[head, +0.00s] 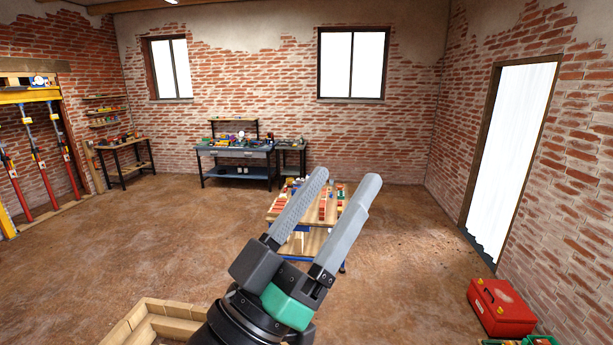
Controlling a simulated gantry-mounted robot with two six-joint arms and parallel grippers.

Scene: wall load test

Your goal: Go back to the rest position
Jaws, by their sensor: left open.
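My left gripper (345,182) rises from the bottom middle of the head view. Its two long grey fingers point up and to the right, apart, with nothing between them that it holds. The black wrist and a green part show below the fingers. The fingers cover part of a small wooden table (316,244) that stands behind them. My right gripper is not in the head view.
A wooden crate (128,322) is at the bottom left. A red toolbox (500,306) lies at the lower right. A workbench (234,153) stands at the back wall. A yellow-and-red rig (30,95) stands at left. The brown floor at left is open.

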